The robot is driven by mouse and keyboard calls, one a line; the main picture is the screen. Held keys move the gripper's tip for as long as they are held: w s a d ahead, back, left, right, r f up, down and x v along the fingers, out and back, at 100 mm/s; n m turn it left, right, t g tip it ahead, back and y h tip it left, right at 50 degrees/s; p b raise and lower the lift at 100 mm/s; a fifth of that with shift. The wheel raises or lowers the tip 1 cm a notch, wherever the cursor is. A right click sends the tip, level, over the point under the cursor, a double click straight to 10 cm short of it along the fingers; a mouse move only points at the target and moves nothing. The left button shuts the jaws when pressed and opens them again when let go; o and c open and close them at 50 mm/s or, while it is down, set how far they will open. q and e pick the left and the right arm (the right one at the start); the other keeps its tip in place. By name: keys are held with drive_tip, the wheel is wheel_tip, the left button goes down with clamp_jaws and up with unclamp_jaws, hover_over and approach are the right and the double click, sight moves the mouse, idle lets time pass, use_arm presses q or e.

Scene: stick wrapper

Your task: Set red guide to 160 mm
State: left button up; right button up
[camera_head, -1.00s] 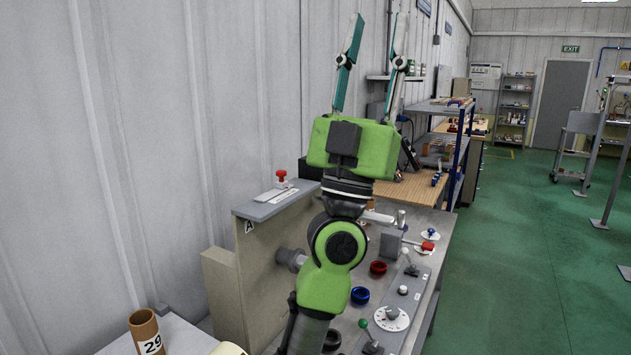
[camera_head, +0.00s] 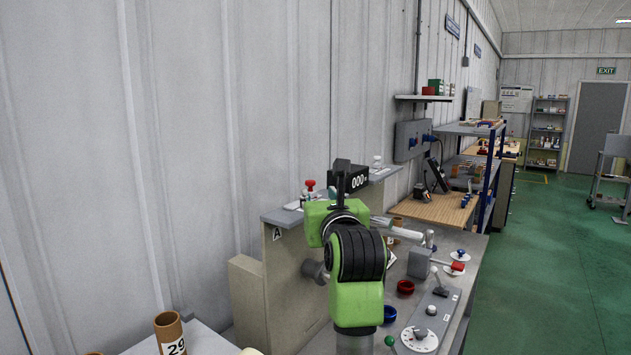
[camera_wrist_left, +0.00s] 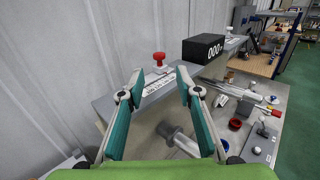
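The red guide is a red knob (camera_head: 310,185) on a small light block on top of the grey machine (camera_head: 287,217) marked A. It also shows in the left wrist view (camera_wrist_left: 159,58), at the end of a pale scale strip (camera_wrist_left: 157,84) whose figures are too small to read. A black display (camera_wrist_left: 205,48) reading 000 stands to the right of the knob. My left gripper (camera_wrist_left: 157,88) is open and empty, with its teal fingers on either side of the strip in the picture, short of the knob. My right gripper is not in view.
Below the guide, the bench holds a red ring (camera_head: 405,287), a blue ring (camera_head: 389,313), a white dial (camera_head: 419,340) and levers. A brown tube (camera_head: 170,332) marked 29 stands at the lower left. The wall is close on the left; green floor is free on the right.

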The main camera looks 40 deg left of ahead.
sight(311, 182)
use_arm(q)
drive_tip(key=p+x, duration=0.4)
drive_tip(key=x, duration=0.8)
drive_tip(key=shift+s+a, duration=0.1)
drive_tip(key=shift+s, duration=0.05)
